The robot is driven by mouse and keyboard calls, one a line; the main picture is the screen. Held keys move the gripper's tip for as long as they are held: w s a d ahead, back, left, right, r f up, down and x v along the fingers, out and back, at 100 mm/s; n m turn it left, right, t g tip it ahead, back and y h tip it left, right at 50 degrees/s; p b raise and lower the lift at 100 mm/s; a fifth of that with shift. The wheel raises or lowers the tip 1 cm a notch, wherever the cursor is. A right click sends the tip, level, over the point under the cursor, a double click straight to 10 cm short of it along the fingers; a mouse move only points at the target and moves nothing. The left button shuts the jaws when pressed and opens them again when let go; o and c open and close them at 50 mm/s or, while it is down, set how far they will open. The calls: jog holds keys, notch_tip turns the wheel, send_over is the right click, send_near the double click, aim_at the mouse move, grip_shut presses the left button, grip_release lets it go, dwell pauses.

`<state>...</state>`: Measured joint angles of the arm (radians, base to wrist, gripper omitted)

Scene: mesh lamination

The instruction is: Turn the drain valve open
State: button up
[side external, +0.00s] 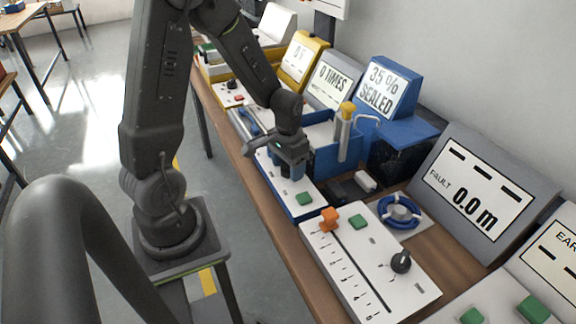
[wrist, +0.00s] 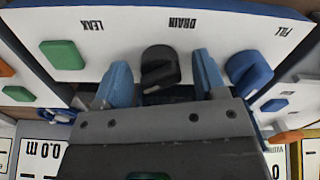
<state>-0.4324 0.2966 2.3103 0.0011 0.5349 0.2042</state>
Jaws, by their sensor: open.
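The drain valve is a black knob (wrist: 160,68) by the DRAIN label on a white panel (wrist: 205,25) in the wrist view. My gripper (wrist: 163,80) is open, with one blue fingertip on each side of the knob in that view. I cannot tell whether the fingertips touch it. In the side view my gripper (side external: 290,172) is low over the blue-edged white panel (side external: 277,186), and the arm hides the knob there.
A green button (wrist: 62,54) by LEAK and a blue knob (wrist: 248,70) by FILL flank the drain knob. A blue tank (side external: 335,160) and a "35% SEALED" display (side external: 382,88) stand behind. A panel with an orange slider (side external: 329,219) is in front.

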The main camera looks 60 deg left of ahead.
jog(key=shift+f, duration=0.1)
jog(key=shift+c, duration=0.4)
jog(key=c, duration=0.8)
jog(key=shift+o, duration=0.2)
jog(key=shift+m, duration=3)
jog(key=o, duration=0.8)
jog(key=shift+o, duration=0.2)
